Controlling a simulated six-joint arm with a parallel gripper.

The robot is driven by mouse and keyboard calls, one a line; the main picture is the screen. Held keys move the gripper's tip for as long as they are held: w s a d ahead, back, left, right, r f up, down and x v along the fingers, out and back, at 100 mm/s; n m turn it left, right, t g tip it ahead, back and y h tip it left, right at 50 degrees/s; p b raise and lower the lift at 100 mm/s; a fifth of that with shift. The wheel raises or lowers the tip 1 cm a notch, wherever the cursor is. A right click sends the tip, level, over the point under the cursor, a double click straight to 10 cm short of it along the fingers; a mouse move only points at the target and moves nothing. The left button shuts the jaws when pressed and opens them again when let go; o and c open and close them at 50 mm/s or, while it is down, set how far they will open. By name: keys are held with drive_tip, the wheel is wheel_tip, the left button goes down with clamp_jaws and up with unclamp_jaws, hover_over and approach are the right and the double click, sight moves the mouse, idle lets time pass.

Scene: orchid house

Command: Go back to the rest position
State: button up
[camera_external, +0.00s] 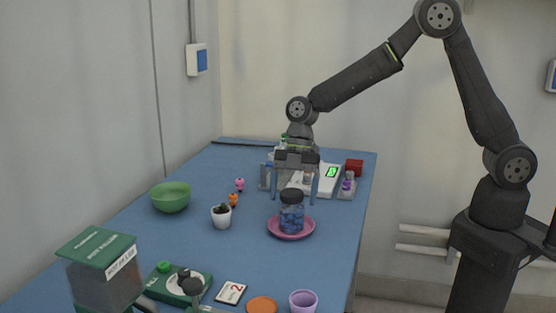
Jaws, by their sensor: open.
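My gripper (297,187) hangs from the arm over the back right part of the blue table (262,258). Its two fingers point down and are apart, with nothing seen held between them. A jar (291,217) with a dark lid and blue contents stands upright on a pink saucer (290,236). In the picture, the jar is just below the gripper, and I cannot tell how far apart they are in depth. The arm reaches in from the right, bent high at its elbow.
A white scale (323,188) with a green display sits behind the gripper, near a red block (354,167) and a small bottle (347,183). A green bowl (171,197), potted plant (221,215) and purple cup (303,301) stand on the table.

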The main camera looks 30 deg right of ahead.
sight(291, 204)
drive_tip(key=x, duration=0.3)
drive_tip(key=shift+s+f, duration=0.1)
drive_tip(key=shift+f, duration=0.25)
drive_tip(key=shift+a+r, duration=0.2)
drive_tip(key=shift+r, duration=0.1)
drive_tip(key=shift+d+r, duration=0.1)
drive_tip(key=shift+r, duration=1.45)
